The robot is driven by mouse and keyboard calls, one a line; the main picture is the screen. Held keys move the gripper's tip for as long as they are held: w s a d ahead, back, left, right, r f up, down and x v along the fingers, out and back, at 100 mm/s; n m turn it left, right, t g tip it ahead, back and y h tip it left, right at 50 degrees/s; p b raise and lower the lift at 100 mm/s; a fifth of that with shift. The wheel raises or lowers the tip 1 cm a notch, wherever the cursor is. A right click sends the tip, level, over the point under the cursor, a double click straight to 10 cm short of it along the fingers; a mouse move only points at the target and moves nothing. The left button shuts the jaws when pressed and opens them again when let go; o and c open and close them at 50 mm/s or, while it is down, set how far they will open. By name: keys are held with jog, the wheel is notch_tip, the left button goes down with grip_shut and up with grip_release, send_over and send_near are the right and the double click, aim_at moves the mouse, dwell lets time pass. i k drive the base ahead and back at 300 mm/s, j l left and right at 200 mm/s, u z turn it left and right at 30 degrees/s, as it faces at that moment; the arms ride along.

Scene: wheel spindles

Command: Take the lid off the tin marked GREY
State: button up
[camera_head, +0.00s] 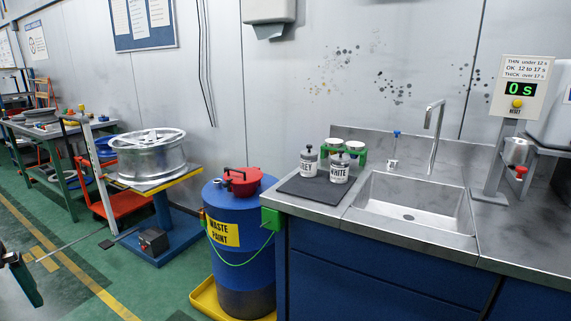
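The tin marked GREY (307,168) stands upright at the left on a dark mat (304,188) on the steel counter. Only the end of its word shows clearly. Its lid (308,154), with a dark knob, is on top. A second tin, marked WHITE (339,174), stands close to its right with a similar knobbed lid on. Nothing is seen holding or touching either tin.
A green holder with white-topped cups (355,146) stands behind the tins. A sink (410,211) with a tall tap (433,135) lies to the right. A blue waste-paint drum (238,270) with a red lid stands left of the counter. An unclear dark object (24,279) is cut off at left.

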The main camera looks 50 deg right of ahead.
aim_at(309, 152)
jog(key=z, duration=0.55)
jog(key=i+z, duration=0.5)
jog(key=i+j+z, duration=0.1)
jog(key=i+z, duration=0.35)
